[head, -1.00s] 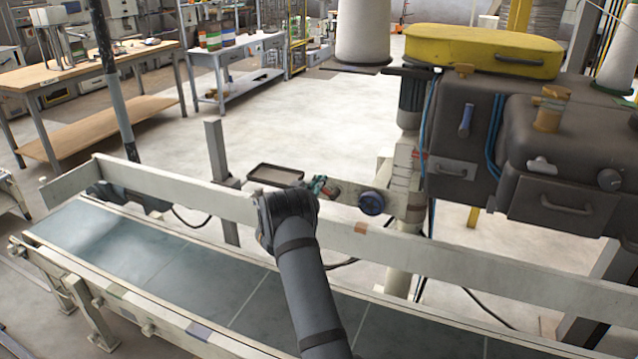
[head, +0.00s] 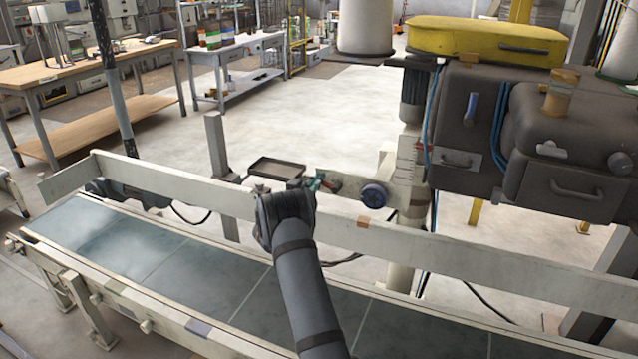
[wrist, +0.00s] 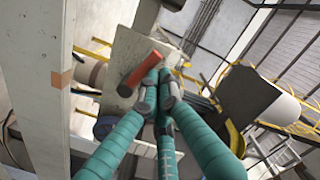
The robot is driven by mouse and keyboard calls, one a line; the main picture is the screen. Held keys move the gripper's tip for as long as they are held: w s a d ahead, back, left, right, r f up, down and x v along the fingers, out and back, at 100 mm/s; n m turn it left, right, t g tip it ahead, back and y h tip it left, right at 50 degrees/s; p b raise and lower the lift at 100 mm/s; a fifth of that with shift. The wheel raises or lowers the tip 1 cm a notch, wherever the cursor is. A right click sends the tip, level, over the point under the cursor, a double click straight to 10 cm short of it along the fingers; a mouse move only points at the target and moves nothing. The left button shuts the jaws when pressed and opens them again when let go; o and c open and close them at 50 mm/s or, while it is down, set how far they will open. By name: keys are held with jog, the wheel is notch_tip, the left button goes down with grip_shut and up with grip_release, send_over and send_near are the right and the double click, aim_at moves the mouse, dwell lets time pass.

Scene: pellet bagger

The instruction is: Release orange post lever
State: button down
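The orange lever (wrist: 142,68) shows in the wrist view as a short cylinder slanting up to the right, in front of a pale plate (wrist: 127,48). My gripper (wrist: 160,92) has teal fingers with grey tips drawn together. The tips are just right of and below the lever. The lever does not appear to be between them; whether they touch it I cannot tell. In the head view my gripper (head: 314,183) is mostly hidden behind my wrist, beside the pale bracket with a blue knob (head: 374,196); the lever is not clear there.
A dark tray (head: 276,168) is just left of my gripper. The grey machine (head: 465,125) with a yellow case (head: 485,42) stands to the right. Open floor lies behind.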

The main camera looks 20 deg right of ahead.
jog(key=shift+d+r, duration=0.2)
jog(key=shift+r, duration=0.05)
jog(key=s+a+r+b, duration=0.1)
jog(key=s+a+r, duration=0.2)
jog(key=s+a, duration=0.4)
jog(key=shift+s+r, duration=0.3)
jog(key=shift+s, duration=0.45)
jog(key=shift+a, duration=0.1)
jog(key=w+d+f+p, duration=0.1)
jog(key=w+d+f, duration=0.3)
jog(key=w+d, duration=0.3)
jog(key=shift+w, duration=0.75)
jog(key=shift+d+r, duration=0.15)
